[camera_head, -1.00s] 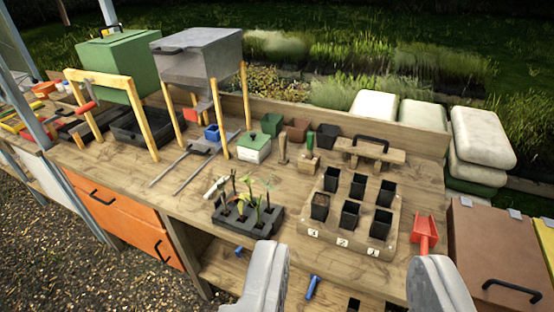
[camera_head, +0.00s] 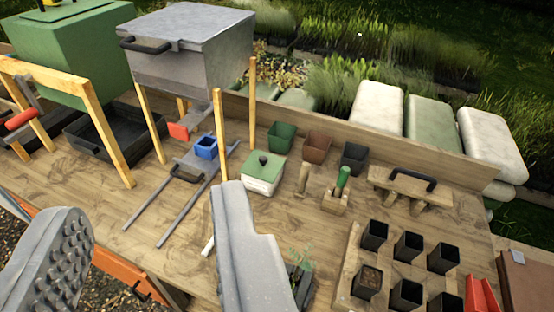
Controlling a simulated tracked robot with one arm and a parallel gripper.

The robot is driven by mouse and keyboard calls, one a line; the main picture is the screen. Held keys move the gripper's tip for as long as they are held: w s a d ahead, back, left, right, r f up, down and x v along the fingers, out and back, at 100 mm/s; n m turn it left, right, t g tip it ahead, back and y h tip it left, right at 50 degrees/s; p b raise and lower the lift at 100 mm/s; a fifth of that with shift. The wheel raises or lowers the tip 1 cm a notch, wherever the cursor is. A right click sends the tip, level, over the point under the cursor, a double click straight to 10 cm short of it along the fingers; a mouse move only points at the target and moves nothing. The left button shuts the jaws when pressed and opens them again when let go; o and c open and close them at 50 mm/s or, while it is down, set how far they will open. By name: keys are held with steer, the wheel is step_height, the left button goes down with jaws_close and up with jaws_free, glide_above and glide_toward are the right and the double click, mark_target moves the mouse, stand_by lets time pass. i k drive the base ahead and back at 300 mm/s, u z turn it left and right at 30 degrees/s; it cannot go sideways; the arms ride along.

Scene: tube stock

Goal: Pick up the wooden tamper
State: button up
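The wooden tamper (camera_head: 302,180) appears to be the small pale upright wooden piece on the bench. It stands just right of the white box with a green lid and left of a wooden block holding a green-handled tool. My gripper (camera_head: 150,205) is open and empty, its two grey fingers wide apart in the lower left. The right finger (camera_head: 250,255) is nearer the tamper but still apart from it, below and to its left in the picture. It hides part of the bench and the seedling tray.
The green-lidded box (camera_head: 264,173) and green, brown and black pots stand close around the tamper. A green-handled tool (camera_head: 342,180) is beside it. A black-handled wooden board (camera_head: 400,186) and a rack of black pots (camera_head: 345,270) lie right. A grey bin (camera_head: 188,50) on wooden legs stands left.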

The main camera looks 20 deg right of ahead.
mark_target(300, 192)
steer(key=z, duration=0.35)
steer(key=i, duration=1.2)
steer(key=z, duration=0.8)
